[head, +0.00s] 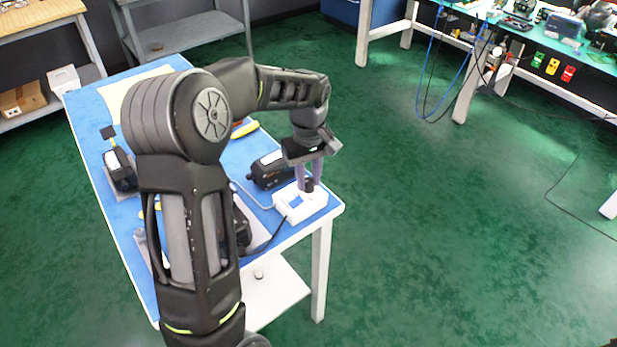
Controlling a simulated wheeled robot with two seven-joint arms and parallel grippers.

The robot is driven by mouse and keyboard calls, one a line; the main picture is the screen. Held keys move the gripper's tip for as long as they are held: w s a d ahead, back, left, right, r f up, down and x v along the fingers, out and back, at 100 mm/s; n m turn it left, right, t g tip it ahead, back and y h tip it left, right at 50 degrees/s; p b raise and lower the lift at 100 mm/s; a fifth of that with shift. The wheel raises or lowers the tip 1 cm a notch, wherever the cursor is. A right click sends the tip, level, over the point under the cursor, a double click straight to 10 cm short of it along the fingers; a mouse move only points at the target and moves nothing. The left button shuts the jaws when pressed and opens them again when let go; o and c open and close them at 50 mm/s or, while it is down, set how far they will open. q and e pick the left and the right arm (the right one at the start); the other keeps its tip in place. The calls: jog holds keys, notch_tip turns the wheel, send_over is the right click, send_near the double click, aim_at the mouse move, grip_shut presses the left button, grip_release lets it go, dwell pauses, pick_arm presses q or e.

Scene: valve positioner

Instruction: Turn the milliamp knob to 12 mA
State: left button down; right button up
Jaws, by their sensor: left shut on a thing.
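A white box with a small blue screen (296,203) sits near the right corner of the blue-topped table. The dark milliamp knob (309,186) stands up from the box, to the right of the screen. My left gripper (309,183) points down over the box, its fingers shut on the knob. The fingers hide part of the knob, and the knob's pointer and the screen's reading are too small to tell. My right gripper is not in view.
A black device (268,171) stands just behind the white box. Another black device (121,171) is at the table's left. A cable runs from the box across the blue tabletop (258,222). My left arm hides the table's middle. Green floor is free to the right.

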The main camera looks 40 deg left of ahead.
aim_at(309, 180)
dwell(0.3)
pick_arm(q)
jog(key=c, duration=1.4)
grip_release()
jog(key=shift+c, duration=0.2)
notch_tip(309, 180, up, 8)
jog(key=shift+f, duration=0.1)
